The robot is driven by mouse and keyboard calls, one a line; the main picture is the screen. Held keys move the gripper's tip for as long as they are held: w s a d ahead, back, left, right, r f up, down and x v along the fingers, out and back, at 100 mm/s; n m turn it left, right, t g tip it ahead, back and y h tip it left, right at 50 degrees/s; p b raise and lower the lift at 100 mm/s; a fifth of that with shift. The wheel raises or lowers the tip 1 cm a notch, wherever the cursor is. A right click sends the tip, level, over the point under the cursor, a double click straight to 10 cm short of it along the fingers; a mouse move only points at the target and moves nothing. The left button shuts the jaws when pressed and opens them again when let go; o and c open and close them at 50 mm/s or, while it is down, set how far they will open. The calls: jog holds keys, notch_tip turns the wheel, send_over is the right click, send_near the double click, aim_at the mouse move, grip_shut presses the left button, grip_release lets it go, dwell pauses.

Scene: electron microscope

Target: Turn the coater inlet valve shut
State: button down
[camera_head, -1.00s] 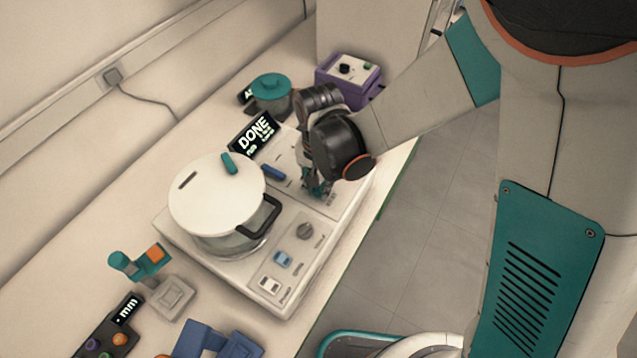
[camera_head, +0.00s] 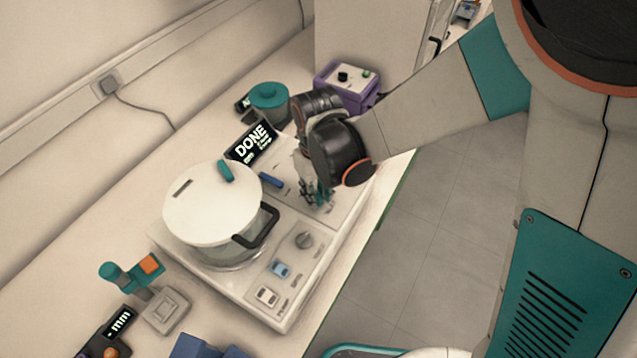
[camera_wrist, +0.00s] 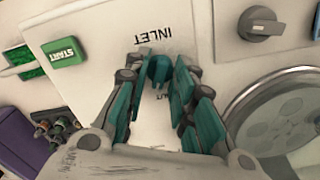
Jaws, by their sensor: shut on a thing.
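The coater (camera_head: 343,204) is a pale console on the bench. In the wrist view its inlet valve (camera_wrist: 158,68) is a small teal handle beside the upside-down INLET label (camera_wrist: 163,35). My gripper (camera_wrist: 157,78) is shut on the valve, with its teal fingers on either side of it. In the head view my gripper (camera_head: 317,196) is low over the panel, and the valve is hidden behind the fingers. Part of another label shows beside the fingers; the valve's exact angle is hard to tell.
A white-lidded chamber (camera_head: 212,204) stands left of my gripper. A grey knob (camera_head: 304,240) and two switches are nearer the front. A DONE display (camera_head: 251,142), teal-lidded jar (camera_head: 268,97) and purple box (camera_head: 346,88) stand behind. A green START button (camera_wrist: 62,52) is near my fingers.

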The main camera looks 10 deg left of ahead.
jog(key=n, duration=0.4)
jog(key=shift+n, duration=0.4)
jog(key=shift+n+b, duration=0.3)
jog(key=c, duration=1.3)
grip_release()
